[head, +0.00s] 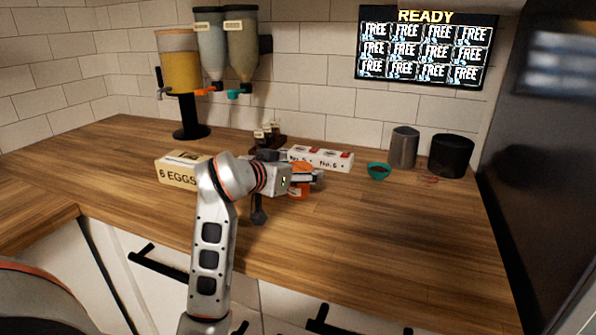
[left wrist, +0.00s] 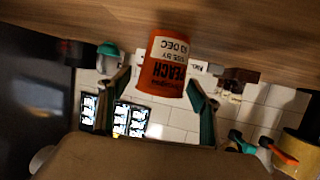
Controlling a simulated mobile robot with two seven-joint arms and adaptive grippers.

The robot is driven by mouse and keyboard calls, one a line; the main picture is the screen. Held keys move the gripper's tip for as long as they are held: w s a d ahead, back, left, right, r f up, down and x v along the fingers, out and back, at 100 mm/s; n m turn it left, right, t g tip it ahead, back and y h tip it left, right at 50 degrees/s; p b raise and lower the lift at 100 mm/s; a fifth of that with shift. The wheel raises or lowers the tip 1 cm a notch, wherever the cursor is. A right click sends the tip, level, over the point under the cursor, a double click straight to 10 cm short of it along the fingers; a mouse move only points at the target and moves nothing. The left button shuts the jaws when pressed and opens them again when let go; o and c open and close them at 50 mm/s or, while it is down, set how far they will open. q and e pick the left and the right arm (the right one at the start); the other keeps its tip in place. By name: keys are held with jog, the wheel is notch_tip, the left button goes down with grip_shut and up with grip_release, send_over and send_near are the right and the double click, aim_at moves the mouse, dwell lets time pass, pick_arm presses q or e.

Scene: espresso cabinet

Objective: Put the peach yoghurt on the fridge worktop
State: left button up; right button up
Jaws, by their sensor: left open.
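The peach yoghurt (head: 298,191) is an orange cup standing on the wooden worktop (head: 390,230), partly hidden behind my left gripper (head: 303,178). I cannot tell the fridge worktop apart from the rest of the counter. My right gripper is not in view.
An egg box (head: 181,170) is left of my arm. A white numbered box (head: 321,158) and small dark bottles stand behind the cup. A teal bowl (head: 379,171), a grey canister (head: 403,147) and a black pot (head: 451,155) are further right. The front right counter is clear.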

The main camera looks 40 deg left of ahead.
aim_at(297, 169)
pick_arm(q)
jog(key=p+v, duration=0.1)
jog(key=v, duration=0.5)
jog(key=shift+s+r, duration=0.2)
jog(key=shift+r, duration=0.1)
jog(key=shift+s, duration=0.6)
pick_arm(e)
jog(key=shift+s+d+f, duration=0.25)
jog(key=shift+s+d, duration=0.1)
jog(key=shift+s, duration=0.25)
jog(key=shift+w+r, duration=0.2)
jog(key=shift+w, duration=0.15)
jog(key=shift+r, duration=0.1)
